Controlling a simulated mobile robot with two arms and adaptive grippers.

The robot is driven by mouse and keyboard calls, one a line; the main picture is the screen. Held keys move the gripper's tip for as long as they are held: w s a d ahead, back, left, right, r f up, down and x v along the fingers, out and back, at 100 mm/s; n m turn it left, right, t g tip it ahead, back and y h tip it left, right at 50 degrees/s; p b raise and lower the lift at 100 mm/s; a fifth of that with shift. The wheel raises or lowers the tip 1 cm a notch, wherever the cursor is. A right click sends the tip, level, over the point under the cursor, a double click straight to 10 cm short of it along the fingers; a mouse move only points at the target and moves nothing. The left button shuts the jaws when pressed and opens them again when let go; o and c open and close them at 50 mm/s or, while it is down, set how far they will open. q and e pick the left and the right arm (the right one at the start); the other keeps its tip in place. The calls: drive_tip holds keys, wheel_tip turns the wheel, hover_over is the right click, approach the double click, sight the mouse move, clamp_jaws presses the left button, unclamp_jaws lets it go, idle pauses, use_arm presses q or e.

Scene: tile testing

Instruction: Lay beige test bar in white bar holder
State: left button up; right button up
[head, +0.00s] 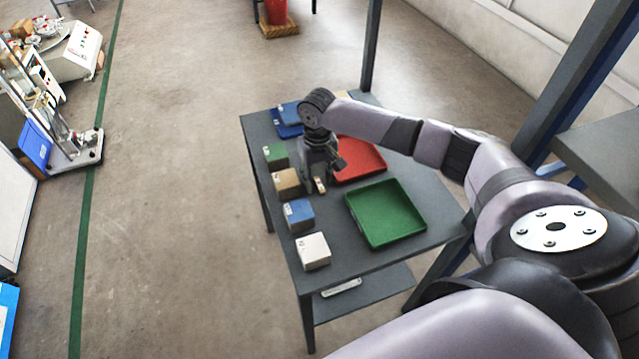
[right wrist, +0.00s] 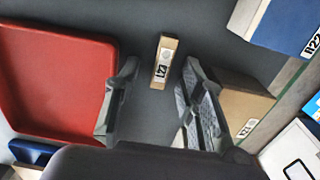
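The beige test bar (right wrist: 164,58) is a small block with a dark-marked white label, lying on the grey table. In the right wrist view it lies between the spread fingertips of my right gripper (right wrist: 160,68), with gaps on both sides. The gripper is open and points down at the bar. In the head view my right gripper (head: 324,176) is low over the table, and the bar (head: 320,186) shows just below it. A white block (head: 313,252) at the table's near left corner seems to be the white bar holder; its top detail is unclear. My left gripper is not in view.
A brown block (head: 287,183) stands close beside the gripper. Blue (head: 299,215) and green (head: 275,155) blocks share its row along the left edge. A red tray (head: 362,160) and a green tray (head: 385,212) lie to the right. Table between row and green tray is clear.

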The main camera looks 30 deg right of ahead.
sight(318, 181)
clamp_jaws()
idle(0.5)
wheel_tip(318, 181, up, 20)
drive_tip(key=s+a+f+n+p, duration=0.1)
drive_tip(key=s+a+f+n, duration=0.1)
drive_tip(key=s+a, duration=1.1)
drive_tip(key=s, duration=0.3)
drive_tip(key=shift+a+n, duration=0.3)
drive_tip(key=shift+a, duration=0.05)
